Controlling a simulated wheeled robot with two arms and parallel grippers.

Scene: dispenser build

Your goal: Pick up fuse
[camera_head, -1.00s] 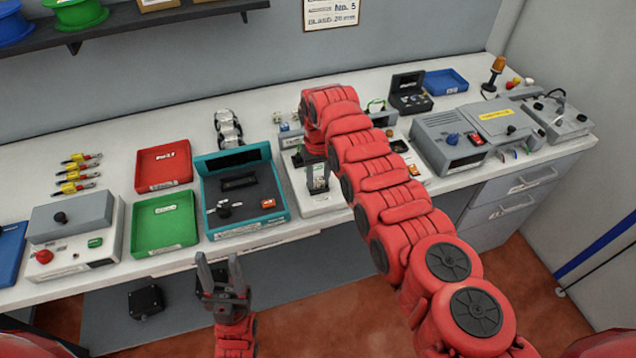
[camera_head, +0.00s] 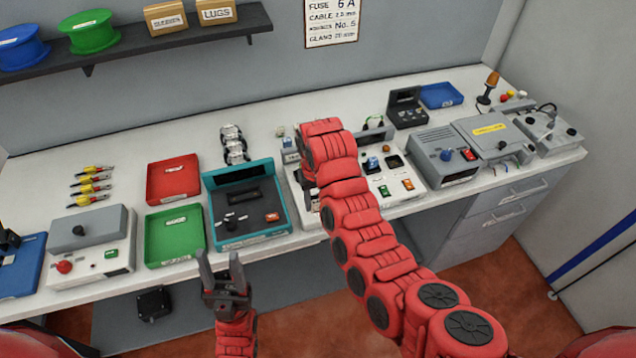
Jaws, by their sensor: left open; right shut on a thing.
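No fuse can be made out in this view. My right gripper (camera_head: 310,193) is over the left end of a white panel (camera_head: 401,198), mostly hidden behind my red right wrist. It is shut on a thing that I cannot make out. My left gripper (camera_head: 220,262) is open and empty, fingers up, in front of the bench edge below the green tray (camera_head: 174,232) and the teal tray (camera_head: 262,240).
A red tray (camera_head: 173,180), a grey-white box (camera_head: 92,240) and several yellow-red tools (camera_head: 91,180) are at left. Grey devices (camera_head: 445,156) fill the right. A wall card (camera_head: 332,20) reads "FUSE 6 A". Bare bench (camera_head: 120,160) lies behind the trays.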

